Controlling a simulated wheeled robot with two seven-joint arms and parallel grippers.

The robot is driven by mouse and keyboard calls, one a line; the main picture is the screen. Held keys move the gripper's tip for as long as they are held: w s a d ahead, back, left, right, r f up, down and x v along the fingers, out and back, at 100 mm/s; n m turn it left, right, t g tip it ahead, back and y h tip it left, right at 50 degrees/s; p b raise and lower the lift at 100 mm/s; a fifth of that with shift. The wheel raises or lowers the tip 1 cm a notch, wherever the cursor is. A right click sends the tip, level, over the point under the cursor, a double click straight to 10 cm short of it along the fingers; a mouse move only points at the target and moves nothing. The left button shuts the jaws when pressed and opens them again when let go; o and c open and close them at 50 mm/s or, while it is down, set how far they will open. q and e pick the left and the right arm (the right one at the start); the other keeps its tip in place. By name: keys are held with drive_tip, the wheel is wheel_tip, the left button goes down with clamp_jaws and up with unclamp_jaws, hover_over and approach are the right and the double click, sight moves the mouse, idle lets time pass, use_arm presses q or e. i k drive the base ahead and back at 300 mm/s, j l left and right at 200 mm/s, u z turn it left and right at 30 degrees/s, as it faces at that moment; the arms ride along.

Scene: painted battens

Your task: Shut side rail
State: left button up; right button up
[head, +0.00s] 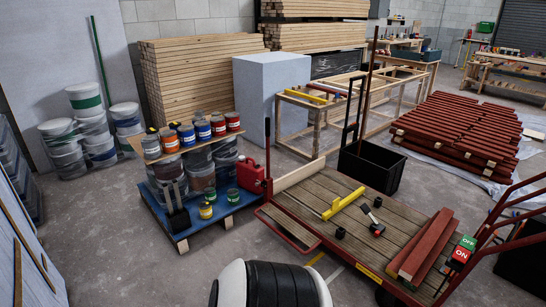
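A flat cart with a plank deck (318,192) and a red frame stands at the lower right. A narrow slatted panel with a red edge (289,227) lies along the cart's left side, swung outward and low, not upright; it looks like the side rail. A pale board (299,175) stands along the cart's far left end. Neither of my grippers shows.
A yellow tool (343,203), a drill (373,222) and red battens (432,240) lie on the deck. A blue pallet (225,208) with paint cans and a red jerrycan (251,175) stands left of the rail. A black bin (371,168) is behind the cart.

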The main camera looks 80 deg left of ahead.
sight(295, 229)
drive_tip(key=u, duration=2.45)
drive_tip(key=k+l, duration=0.05)
